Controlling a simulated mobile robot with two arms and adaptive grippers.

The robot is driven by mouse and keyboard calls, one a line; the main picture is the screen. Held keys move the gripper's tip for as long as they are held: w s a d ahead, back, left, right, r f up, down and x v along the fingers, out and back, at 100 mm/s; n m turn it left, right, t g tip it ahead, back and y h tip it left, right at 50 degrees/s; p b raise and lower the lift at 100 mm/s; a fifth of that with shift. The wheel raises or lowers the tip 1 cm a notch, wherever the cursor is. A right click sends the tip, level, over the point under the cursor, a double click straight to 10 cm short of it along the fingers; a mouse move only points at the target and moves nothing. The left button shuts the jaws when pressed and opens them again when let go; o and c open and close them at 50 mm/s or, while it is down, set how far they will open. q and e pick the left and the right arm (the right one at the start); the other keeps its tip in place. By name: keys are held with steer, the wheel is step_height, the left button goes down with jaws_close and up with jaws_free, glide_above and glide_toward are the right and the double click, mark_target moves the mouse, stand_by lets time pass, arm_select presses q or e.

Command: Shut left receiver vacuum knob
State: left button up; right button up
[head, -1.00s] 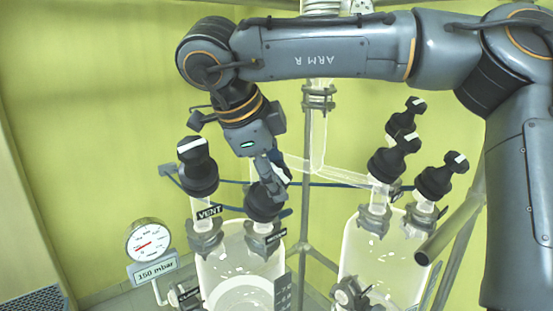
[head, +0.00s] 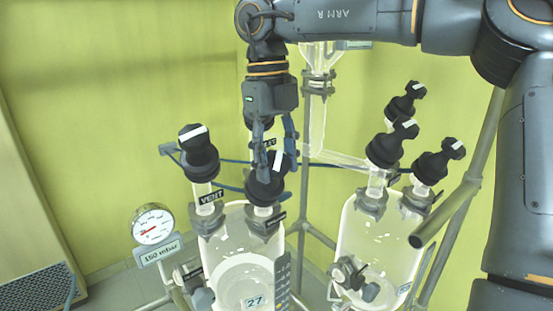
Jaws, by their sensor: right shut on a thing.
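The left receiver (head: 230,235) is a clear glass vessel with black knobs on its top ports. Its front left knob (head: 199,155) stands over a label reading VENT. Its front right knob (head: 266,188) is black with a white stripe on its handle; its small label is too blurred to read. My right gripper (head: 276,150) reaches down from above and is shut on the handle of this front right knob. The fingers hide part of the handle. My left gripper is not in view.
A right receiver (head: 380,240) carries several similar black knobs (head: 390,147). A round gauge (head: 153,225) with a 150 mbar display (head: 161,250) stands at the left. Another knob behind my gripper is mostly hidden. Metal frame poles (head: 304,200) stand between the receivers.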

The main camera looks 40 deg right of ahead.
mark_target(278, 158)
steer(key=m+y, duration=0.2)
steer(key=m, duration=0.1)
steer(key=shift+d+f, duration=0.1)
steer(key=shift+f, duration=0.05)
steer(key=shift+m+t+y+b, duration=0.4)
steer(key=shift+m+y+b, duration=0.15)
steer(key=shift+m+y, duration=0.95)
steer(key=shift+s+m, duration=0.1)
steer(key=shift+m, duration=0.3)
steer(key=o, duration=1.2)
steer(key=shift+c, duration=0.2)
step_height(278, 158, up, 10)
steer(key=shift+r, duration=0.1)
